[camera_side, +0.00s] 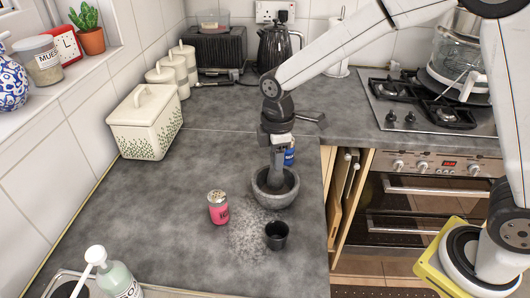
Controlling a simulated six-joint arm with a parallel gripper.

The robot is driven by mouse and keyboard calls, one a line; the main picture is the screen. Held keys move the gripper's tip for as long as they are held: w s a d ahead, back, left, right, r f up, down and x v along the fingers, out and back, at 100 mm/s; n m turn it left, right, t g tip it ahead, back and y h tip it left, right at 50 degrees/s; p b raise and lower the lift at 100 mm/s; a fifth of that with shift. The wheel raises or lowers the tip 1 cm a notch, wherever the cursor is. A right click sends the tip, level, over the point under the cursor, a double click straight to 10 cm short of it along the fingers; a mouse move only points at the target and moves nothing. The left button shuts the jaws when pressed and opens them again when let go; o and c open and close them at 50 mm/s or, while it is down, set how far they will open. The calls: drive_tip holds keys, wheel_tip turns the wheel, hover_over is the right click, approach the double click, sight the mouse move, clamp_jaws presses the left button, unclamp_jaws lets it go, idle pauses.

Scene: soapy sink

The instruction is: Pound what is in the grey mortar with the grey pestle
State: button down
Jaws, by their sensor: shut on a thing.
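The grey mortar (268,201) stands upright on the dark counter near its right edge. The grey pestle (277,172) points down into the mortar, roughly upright, with its lower end inside the bowl. My gripper (278,148) is above the mortar and shut on the upper part of the pestle. The contents of the mortar are too small and shaded to make out, and I cannot tell whether the pestle touches the bottom.
A pink can (219,209) stands left of the mortar and a small black cup (277,236) in front of it. Pale specks lie on the counter (150,225), which is clear further left.

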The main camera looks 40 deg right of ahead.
drive_tip(key=shift+r, duration=1.7)
drive_tip(key=shift+r, duration=1.75)
